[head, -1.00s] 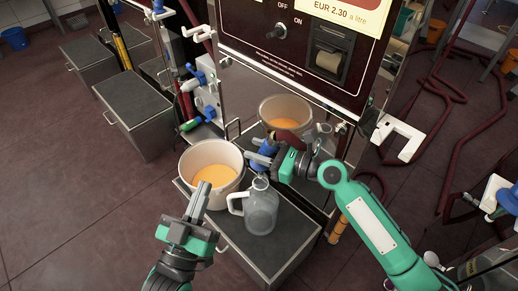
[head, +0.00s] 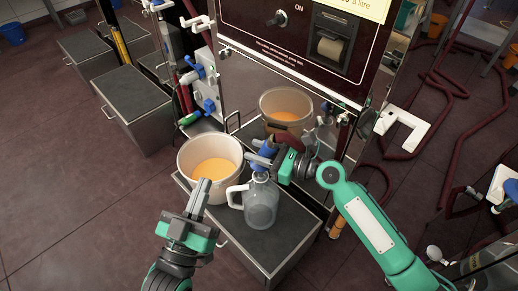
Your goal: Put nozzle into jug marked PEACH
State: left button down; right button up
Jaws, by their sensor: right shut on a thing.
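A clear jug (head: 261,205) with a white handle stands upright on a dark-topped metal box. I see no readable PEACH mark on it. My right gripper (head: 273,158) is shut on a blue nozzle (head: 261,162), just above the jug's neck. The nozzle's lower end overlaps the jug's mouth, and I cannot tell whether it is inside. My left gripper (head: 200,194) points up in front of the bucket, left of the jug. Its fingers look closed together and empty.
A pale bucket (head: 186,161) of orange liquid stands left of the jug. Behind is the dispenser's shiny panel (head: 247,86), showing a mirrored bucket and jug. Other blue nozzles (head: 209,105) hang at its left side. The box's front right top (head: 262,246) is clear.

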jog(key=shift+f+b, duration=0.95)
jog(key=shift+f, duration=0.8)
jog(key=o, duration=1.2)
jog(key=shift+d, duration=0.1)
